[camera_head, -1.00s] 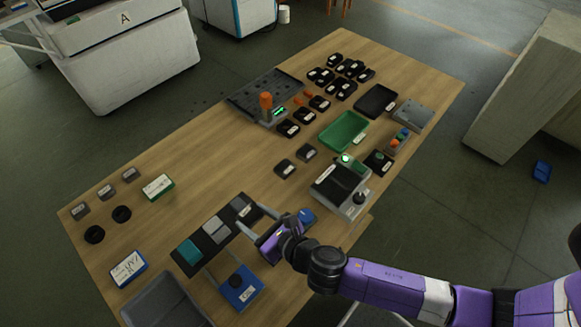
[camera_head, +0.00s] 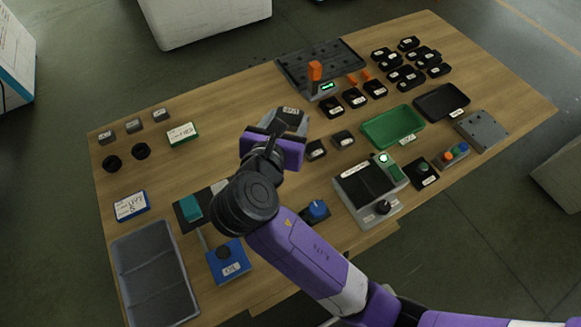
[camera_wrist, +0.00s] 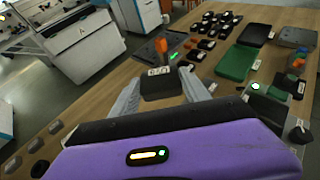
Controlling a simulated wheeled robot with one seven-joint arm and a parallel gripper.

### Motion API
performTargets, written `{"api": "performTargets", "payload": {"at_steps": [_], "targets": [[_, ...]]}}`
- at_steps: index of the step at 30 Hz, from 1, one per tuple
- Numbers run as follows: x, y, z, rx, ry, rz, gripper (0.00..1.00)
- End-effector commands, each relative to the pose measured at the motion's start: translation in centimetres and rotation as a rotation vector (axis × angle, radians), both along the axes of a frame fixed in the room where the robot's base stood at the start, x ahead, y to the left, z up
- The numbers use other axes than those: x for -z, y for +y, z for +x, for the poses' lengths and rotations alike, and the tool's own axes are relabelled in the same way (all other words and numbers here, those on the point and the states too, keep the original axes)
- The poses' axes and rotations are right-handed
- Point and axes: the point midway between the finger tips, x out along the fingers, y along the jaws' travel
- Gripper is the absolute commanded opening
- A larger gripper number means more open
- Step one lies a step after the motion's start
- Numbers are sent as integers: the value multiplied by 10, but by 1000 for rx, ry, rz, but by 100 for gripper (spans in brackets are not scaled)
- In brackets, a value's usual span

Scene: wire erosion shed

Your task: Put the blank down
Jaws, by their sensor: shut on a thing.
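The blank (camera_head: 290,117), a dark block with a small white label, sits between the pale fingers of my gripper (camera_head: 281,122). In the wrist view the blank (camera_wrist: 162,86) is between both fingertips of my gripper (camera_wrist: 160,93), label facing up. My gripper is shut on it, over the middle of the wooden table (camera_head: 240,100). The blank looks raised, but its exact height over the wood cannot be told. The purple hand hides part of its near side in the head view.
A perforated black plate (camera_head: 300,70) with an orange-handled device (camera_head: 315,72) lies behind. A green tray (camera_head: 372,132) is further right. Left, bare wood shows beside a green-edged card (camera_head: 182,134). A grey bin (camera_head: 127,262) stands front left.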

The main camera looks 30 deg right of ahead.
Motion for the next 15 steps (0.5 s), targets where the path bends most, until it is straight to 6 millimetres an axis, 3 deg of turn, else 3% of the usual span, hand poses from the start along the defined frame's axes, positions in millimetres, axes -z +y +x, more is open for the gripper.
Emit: {"api": "performTargets", "payload": {"at_steps": [5, 15], "targets": [[9, -2, -2, 29, 2, -4, 0], [88, -2, -3, 27, 4, -6, 0]]}}
